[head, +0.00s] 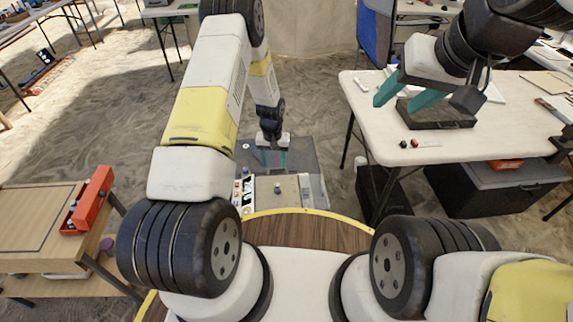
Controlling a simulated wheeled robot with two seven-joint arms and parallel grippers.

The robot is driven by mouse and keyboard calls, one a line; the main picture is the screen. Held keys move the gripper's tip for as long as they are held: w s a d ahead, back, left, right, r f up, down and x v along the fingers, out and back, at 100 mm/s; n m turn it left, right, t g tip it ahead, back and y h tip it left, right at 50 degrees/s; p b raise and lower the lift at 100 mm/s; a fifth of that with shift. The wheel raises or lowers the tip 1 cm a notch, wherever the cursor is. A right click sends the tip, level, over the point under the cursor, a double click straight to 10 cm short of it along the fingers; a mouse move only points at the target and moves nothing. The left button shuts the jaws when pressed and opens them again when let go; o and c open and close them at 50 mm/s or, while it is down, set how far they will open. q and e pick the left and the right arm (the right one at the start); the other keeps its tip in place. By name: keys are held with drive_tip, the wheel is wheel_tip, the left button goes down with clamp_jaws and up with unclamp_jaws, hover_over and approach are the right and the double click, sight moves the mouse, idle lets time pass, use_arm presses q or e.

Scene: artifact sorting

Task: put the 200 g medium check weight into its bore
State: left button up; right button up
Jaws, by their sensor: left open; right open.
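I cannot pick out the 200 g medium check weight or its bore for certain at this size. A small grey piece (278,189) stands on a tan board in the low work area ahead. My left gripper (273,158) points down behind that board, teal fingers apart, with nothing visible between them. My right gripper (404,97) is over the white table at the right, teal fingers spread and apparently empty. A dark block (438,122) lies on that table just beside and below the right fingers; its top is partly hidden by the gripper.
A red rack (91,198) holding small pieces stands on a wooden table (30,238) at the left. Dark cases sit under the white table. Open sandy floor lies between the tables.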

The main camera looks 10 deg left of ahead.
sight(277, 184)
use_arm(q)
drive_tip(key=f, duration=0.8)
drive_tip(key=d+f, duration=0.1)
drive_tip(key=f, duration=0.3)
drive_tip(key=shift+s+f, duration=0.35)
drive_tip(key=shift+f, duration=0.05)
